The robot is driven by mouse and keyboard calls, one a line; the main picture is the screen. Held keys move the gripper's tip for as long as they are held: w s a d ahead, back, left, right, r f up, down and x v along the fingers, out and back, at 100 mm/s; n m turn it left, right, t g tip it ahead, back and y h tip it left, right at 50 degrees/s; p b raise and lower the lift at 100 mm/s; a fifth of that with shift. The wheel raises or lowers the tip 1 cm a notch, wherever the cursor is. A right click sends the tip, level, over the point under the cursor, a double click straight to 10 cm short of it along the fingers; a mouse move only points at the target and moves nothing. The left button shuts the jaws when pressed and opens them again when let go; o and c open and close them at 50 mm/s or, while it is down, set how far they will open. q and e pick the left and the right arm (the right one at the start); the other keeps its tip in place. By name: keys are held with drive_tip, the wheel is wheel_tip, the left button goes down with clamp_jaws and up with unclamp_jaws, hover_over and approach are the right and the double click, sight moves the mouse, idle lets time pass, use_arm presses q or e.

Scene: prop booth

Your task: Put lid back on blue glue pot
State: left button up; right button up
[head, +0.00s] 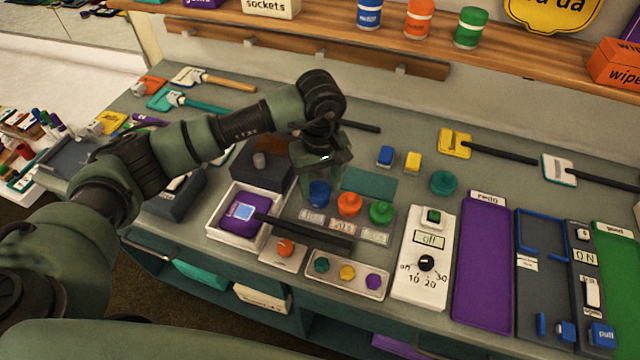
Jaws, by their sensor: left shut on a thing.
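The blue glue pot (319,194) stands on the grey-green bench, left of an orange pot (349,204) and a green pot (381,213). My left gripper (321,183) reaches down from above, right at the top of the blue pot. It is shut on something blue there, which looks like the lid. The fingers and wrist partly hide it, and I cannot tell whether the lid is seated on the pot or just above it. My right gripper is out of view.
Small labels (343,225) lie in front of the pots. A white tray (216,229) with a purple item and a long dark handle (305,233) is at front left. A dark box (262,170) stands left of the gripper. A teal round piece (444,182) sits to the right.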

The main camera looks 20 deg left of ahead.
use_arm(q)
drive_tip(key=shift+f+b, duration=0.25)
drive_tip(key=shift+b, duration=0.75)
idle(1.2)
drive_tip(key=o, duration=1.9)
drive_tip(key=shift+r, duration=0.1)
drive_tip(key=shift+r+p, duration=1.25)
drive_tip(key=shift+r, duration=2.2)
clamp_jaws()
